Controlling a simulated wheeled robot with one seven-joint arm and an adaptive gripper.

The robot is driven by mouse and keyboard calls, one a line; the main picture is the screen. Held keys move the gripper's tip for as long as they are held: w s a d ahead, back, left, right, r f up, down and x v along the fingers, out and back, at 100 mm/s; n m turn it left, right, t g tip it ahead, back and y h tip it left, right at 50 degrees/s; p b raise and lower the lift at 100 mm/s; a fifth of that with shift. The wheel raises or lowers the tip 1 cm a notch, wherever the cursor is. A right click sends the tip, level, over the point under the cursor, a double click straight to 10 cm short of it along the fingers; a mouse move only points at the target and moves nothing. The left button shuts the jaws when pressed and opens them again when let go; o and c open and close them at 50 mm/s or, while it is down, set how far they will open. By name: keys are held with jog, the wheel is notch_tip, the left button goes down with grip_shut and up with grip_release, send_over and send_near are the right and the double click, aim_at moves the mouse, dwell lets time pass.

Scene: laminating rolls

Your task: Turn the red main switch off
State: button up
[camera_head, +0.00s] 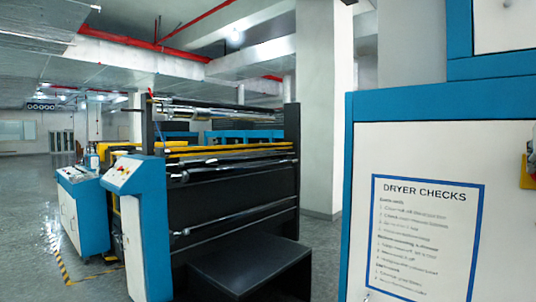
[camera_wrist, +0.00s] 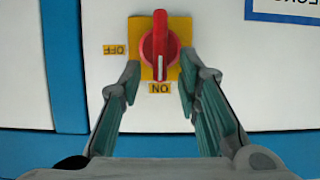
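The red main switch (camera_wrist: 159,48) is a round red knob with a raised grip on a yellow plate (camera_wrist: 135,28). Its grip stands upright in the wrist view, and its white line points down to the inverted ON label (camera_wrist: 160,87). The inverted OFF label (camera_wrist: 115,50) is to the left. My gripper (camera_wrist: 159,75) is open, with one finger on each side of the knob's lower part; I cannot tell whether either touches it.
The switch is on a white panel (camera_head: 400,145) with a blue frame, beside the DRYER CHECKS sign (camera_head: 425,237). A laminating machine (camera_head: 235,185) with rolls stands at centre left, a black box (camera_head: 250,265) before it. Open floor (camera_head: 25,215) is at far left.

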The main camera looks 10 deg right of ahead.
jog(key=shift+w+d+f, duration=0.1)
grip_shut()
dwell(0.4)
jog(key=f+m+t+b, duration=0.1)
jog(key=m+t+b, duration=0.1)
jog(key=m+b, duration=0.2)
jog(key=s+d+f+m+t+y+b, duration=0.1)
jog(key=m+t+b, duration=0.1)
jog(key=m+b, duration=0.2)
jog(key=s+d+f+m+t+y+b, duration=0.1)
jog(key=m+t+b, duration=0.2)
jog(key=b, duration=0.6)
jog(key=shift+s+f+m, duration=0.1)
jog(key=shift+s+m, duration=0.05)
jog(key=shift+m, duration=0.95)
grip_release()
